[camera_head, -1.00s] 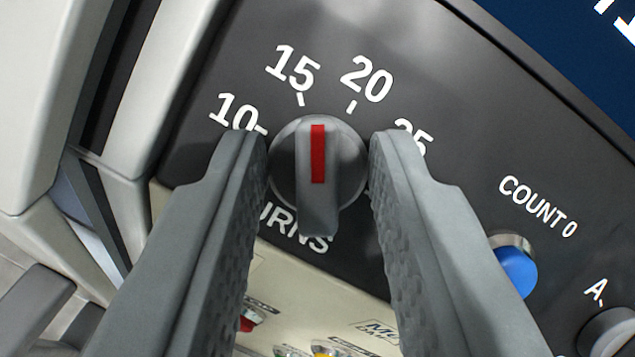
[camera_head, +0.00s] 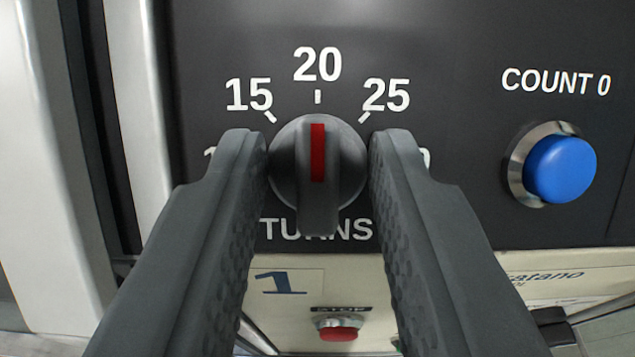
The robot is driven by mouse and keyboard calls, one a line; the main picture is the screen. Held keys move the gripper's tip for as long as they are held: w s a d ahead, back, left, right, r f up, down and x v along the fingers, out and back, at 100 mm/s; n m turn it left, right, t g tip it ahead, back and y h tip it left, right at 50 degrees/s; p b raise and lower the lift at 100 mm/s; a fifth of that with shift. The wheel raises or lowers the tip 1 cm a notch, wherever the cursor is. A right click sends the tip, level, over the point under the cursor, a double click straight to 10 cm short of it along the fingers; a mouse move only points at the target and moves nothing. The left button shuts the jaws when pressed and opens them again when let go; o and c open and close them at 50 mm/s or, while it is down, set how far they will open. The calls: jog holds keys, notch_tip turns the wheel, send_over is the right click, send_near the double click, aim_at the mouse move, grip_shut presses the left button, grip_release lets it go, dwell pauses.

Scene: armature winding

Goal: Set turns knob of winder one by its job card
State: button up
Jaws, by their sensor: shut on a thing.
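The turns knob (camera_head: 317,190) is a round grey knob with a raised grip bar and a red pointer line. It sits on a dark panel (camera_head: 440,180) above the label TURNS. The red line points straight up at the 20 mark. Marks 15 and 25 show on either side, and the outermost numbers are mostly hidden behind my fingers. My gripper (camera_head: 318,165) is shut on the knob, one finger on each side. A large 1 shows on the pale plate below the panel. No job card can be made out in view.
A blue push button (camera_head: 560,168) labelled COUNT 0 is right of the knob. A red STOP button (camera_head: 338,330) is below, between my fingers. A pale vertical frame post (camera_head: 140,100) stands close on the left.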

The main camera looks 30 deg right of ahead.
dwell(0.3)
jog(key=o, duration=0.6)
jog(key=v, duration=1.7)
jog(key=shift+s, duration=0.15)
jog(key=shift+a, duration=0.15)
